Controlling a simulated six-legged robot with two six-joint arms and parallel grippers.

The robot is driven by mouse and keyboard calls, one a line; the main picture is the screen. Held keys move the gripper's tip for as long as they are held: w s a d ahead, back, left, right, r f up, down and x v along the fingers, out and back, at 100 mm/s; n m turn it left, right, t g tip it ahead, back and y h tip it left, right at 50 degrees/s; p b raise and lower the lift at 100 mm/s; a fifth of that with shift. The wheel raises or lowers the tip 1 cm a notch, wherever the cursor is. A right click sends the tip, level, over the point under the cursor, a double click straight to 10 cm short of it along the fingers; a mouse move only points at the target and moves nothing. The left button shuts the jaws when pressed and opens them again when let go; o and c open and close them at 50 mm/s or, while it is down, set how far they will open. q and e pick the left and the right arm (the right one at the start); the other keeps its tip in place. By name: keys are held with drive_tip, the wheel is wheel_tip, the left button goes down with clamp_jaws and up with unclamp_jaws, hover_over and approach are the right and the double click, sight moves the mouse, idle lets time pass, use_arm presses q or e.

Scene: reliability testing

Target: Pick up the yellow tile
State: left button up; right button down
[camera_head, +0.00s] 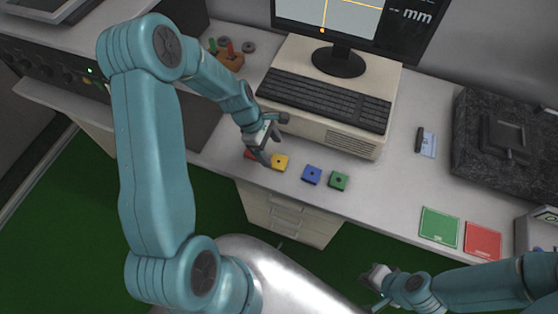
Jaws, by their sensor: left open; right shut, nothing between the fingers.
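The yellow tile (280,162) lies on the light worktop near its front edge, with a small dark spot in its middle. My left gripper (270,147) is open just above and to the left of the yellow tile. One finger hangs close to the tile's left side; whether it touches cannot be told. A red tile (250,154) lies left of the yellow one, partly hidden by the gripper. My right gripper (374,287) is shut and empty, low in the picture, in front of the worktop and far from the tile.
A blue tile (312,175) and a green tile (338,181) lie to the right. Behind stand a beige computer case (352,145), a keyboard (325,98) and a monitor (345,20). Green (439,226) and red (482,240) squares lie at the right front, near a dark stone block (475,150).

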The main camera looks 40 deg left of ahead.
sight(278, 161)
use_arm(q)
drive_tip(key=p+x, duration=0.1)
drive_tip(key=x, duration=0.4)
drive_tip(key=shift+f, duration=0.1)
drive_tip(key=shift+s, duration=0.15)
drive_tip(key=c, duration=1.1)
drive_tip(key=shift+c, duration=0.2)
